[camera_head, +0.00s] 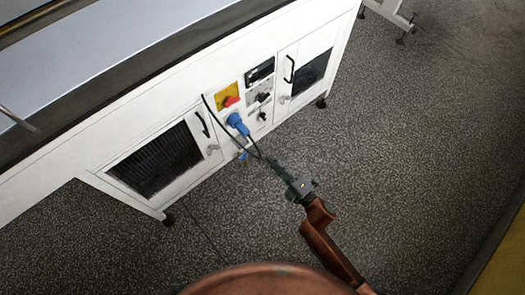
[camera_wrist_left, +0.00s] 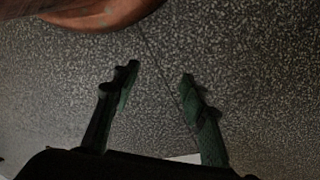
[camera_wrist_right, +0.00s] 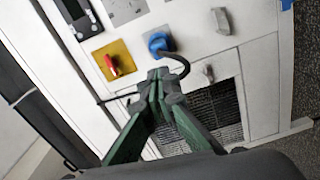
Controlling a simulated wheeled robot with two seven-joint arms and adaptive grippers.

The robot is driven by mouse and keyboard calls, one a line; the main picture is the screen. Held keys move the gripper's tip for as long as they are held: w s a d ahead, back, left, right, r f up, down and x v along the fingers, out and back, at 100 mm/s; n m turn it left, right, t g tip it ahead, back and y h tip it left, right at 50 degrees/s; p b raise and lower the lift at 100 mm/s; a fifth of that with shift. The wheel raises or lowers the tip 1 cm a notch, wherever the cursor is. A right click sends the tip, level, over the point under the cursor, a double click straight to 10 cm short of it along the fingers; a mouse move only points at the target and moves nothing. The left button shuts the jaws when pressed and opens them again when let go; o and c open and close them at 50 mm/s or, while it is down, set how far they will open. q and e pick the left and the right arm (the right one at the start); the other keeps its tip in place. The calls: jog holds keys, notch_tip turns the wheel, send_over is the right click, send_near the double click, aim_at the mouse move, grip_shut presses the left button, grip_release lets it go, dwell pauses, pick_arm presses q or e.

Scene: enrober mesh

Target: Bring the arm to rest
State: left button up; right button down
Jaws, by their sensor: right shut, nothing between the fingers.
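My right gripper (camera_head: 270,161) reaches from the lower right toward the front of the white machine (camera_head: 185,95). It also shows in the right wrist view (camera_wrist_right: 158,78), its green fingers shut together with nothing between them. A blue plug (camera_head: 237,124) sits in the panel just beyond the fingertips; it also shows in the right wrist view (camera_wrist_right: 160,42). A black cable runs close by the fingertips; whether it touches them I cannot tell. My left gripper (camera_wrist_left: 158,73) is open and empty over the speckled floor, and is outside the head view.
A red switch on a yellow plate (camera_head: 228,97) is beside the plug. Vented doors (camera_head: 155,160) with black handles flank the panel. Speckled floor (camera_head: 400,140) is clear to the right. A yellow strip (camera_head: 500,255) lies at the lower right corner.

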jog(key=shift+v, duration=1.45)
